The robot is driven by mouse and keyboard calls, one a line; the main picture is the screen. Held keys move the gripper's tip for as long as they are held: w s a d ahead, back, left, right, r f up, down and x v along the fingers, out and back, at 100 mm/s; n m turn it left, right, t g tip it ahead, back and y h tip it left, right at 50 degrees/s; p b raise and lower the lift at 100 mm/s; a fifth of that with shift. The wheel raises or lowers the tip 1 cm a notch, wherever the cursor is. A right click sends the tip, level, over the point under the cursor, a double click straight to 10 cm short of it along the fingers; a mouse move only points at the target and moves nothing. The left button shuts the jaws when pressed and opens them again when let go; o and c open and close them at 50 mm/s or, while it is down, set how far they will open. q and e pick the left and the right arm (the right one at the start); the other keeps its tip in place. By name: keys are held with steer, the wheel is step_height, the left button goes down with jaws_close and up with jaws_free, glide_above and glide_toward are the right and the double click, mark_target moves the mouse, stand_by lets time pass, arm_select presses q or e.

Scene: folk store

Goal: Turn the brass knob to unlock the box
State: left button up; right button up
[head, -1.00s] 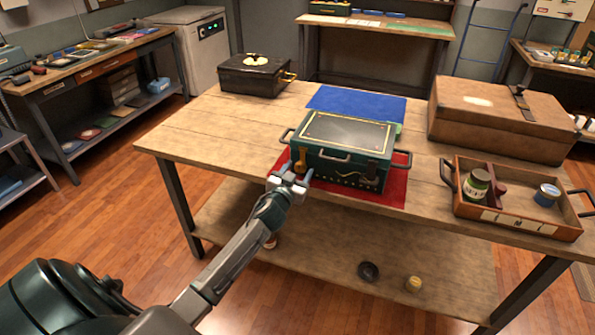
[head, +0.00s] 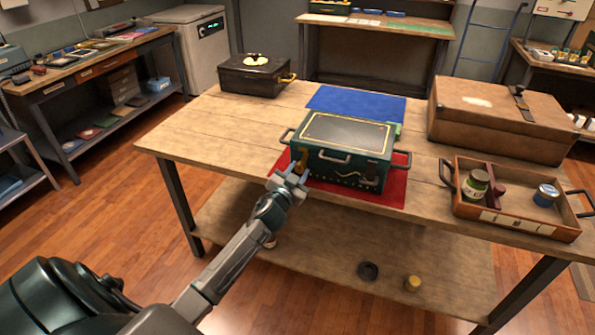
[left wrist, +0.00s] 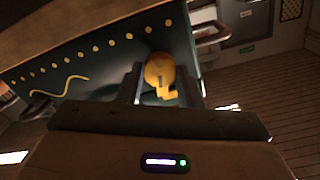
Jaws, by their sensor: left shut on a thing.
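A dark green box (head: 345,150) with gold trim, a grey lid and side handles sits on a red mat (head: 395,195) on the wooden table. The brass knob (left wrist: 160,72) is on the box's front face, toward its left end. My left gripper (head: 291,178) is at the knob, which it partly hides in the head view. In the left wrist view the knob lies between the two dark fingers, and the gripper is shut on it. The wrist looks rolled relative to the box, whose front slants in that view. The lid is down. My right gripper is in neither view.
A blue mat (head: 356,104) lies behind the box, and a black box (head: 256,76) stands at back left. A large brown case (head: 500,117) and a wooden tray (head: 520,224) with jars are on the right. The table's left part is clear.

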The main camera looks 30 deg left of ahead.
arm_select(q)
steer(key=m+p, duration=0.1)
steer(key=m, duration=0.3)
steer(key=shift+d+m, duration=0.1)
steer(key=shift+m, duration=0.2)
steer(key=m+p, duration=0.1)
steer(key=m, duration=0.2)
steer(key=shift+m+p, duration=0.3)
steer(key=m+p, duration=0.1)
steer(key=m, duration=0.4)
steer(key=shift+f+m, duration=0.1)
steer(key=shift+m, duration=0.2)
steer(key=shift+m+p, duration=0.3)
steer(key=shift+p, duration=0.05)
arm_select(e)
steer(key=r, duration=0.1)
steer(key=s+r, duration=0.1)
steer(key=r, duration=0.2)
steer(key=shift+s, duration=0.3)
arm_select(q)
steer(key=shift+g, duration=0.3)
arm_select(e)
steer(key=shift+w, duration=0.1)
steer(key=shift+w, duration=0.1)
arm_select(q)
steer(key=o, duration=1)
